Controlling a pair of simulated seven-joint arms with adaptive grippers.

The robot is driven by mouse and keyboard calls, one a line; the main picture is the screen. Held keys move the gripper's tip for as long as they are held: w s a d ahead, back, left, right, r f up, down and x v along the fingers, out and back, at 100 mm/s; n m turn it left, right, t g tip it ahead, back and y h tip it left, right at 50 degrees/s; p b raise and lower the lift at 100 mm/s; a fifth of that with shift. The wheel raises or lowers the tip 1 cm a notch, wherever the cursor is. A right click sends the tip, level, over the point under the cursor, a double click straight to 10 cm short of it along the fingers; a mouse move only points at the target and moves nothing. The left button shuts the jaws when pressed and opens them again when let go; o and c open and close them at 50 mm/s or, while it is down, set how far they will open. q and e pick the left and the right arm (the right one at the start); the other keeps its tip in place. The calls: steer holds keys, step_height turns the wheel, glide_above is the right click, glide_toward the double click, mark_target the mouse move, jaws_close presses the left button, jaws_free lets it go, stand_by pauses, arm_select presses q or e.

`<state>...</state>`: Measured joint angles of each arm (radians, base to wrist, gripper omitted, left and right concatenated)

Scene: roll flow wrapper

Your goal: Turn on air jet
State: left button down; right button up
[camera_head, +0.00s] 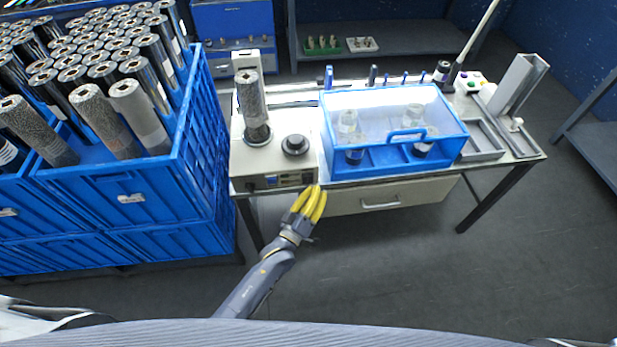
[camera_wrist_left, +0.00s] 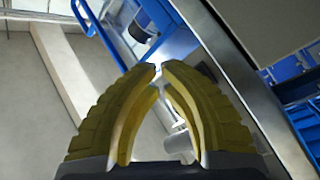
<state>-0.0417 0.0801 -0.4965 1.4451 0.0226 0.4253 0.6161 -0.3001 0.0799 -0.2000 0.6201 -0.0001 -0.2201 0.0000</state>
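My left gripper (camera_head: 316,190) is at the front edge of the table, just below and right of the front panel (camera_head: 283,180) of a white machine (camera_head: 270,158). In the left wrist view its yellow fingers (camera_wrist_left: 160,67) lean together and their tips almost meet, with nothing visibly held. The panel has small dark switches or displays, too small to read. A textured roll (camera_head: 252,105) stands upright on the machine beside a round black knob (camera_head: 295,145). Nothing in view is clearly marked as the air jet. My right gripper is not in view.
A blue-framed clear-lidded box (camera_head: 393,125) stands right of the machine; its blue frame also shows in the left wrist view (camera_wrist_left: 110,30). A control box with coloured buttons (camera_head: 468,83) is at the back right. Blue crates (camera_head: 130,195) full of rolls stand left. Floor in front is clear.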

mark_target(308, 179)
arm_select(q)
steer(key=shift+w+a, duration=0.15)
steer(key=shift+w, duration=0.5)
steer(key=c, duration=2.1)
jaws_free()
steer(key=shift+r, duration=0.1)
jaws_close()
steer(key=shift+w, duration=0.25)
steer(key=shift+w+a, duration=0.1)
steer(key=shift+w, duration=0.1)
